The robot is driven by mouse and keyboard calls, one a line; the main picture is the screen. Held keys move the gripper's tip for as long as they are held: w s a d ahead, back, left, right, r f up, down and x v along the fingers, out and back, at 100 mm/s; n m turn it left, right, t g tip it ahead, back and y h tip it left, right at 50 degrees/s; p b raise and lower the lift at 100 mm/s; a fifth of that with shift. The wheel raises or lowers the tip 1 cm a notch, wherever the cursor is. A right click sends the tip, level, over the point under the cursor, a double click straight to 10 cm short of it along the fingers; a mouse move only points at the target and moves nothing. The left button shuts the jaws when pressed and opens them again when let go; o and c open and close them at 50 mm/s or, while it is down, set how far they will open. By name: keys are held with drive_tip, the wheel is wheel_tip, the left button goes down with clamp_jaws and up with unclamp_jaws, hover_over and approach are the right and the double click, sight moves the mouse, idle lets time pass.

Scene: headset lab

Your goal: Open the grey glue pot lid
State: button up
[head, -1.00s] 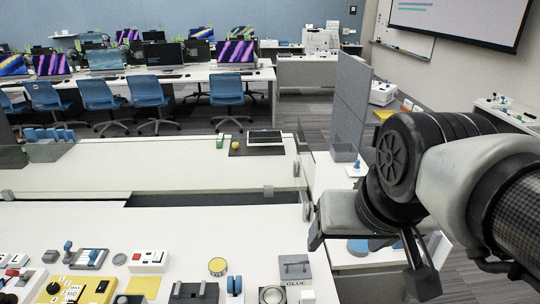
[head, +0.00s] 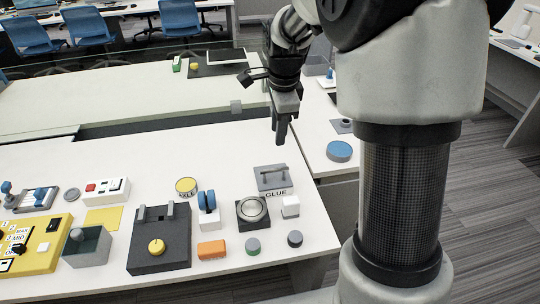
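The grey glue pot lid (head: 271,179) is a flat grey square with a raised dark bar handle, near the right end of the near white table. It looks shut. The word GLUE stands on a label (head: 276,192) at its front edge. My gripper (head: 281,140) points down above and behind the lid, apart from it in the picture. The fingers overlap from this angle, so I cannot tell whether they are open. Nothing shows held in it.
A white block (head: 290,207) and a round silver-topped dark box (head: 252,211) stand close in front of the lid. A blue disc (head: 339,151) is on the right-hand surface.

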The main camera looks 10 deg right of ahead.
sight(275, 169)
drive_tip(key=w+f, duration=0.1)
drive_tip(key=f, duration=0.4)
drive_tip(key=w+f+b, duration=0.1)
drive_tip(key=f, duration=0.4)
drive_tip(key=w+f+b, duration=0.1)
drive_tip(key=f, duration=0.4)
drive_tip(key=shift+f, duration=0.3)
clamp_jaws()
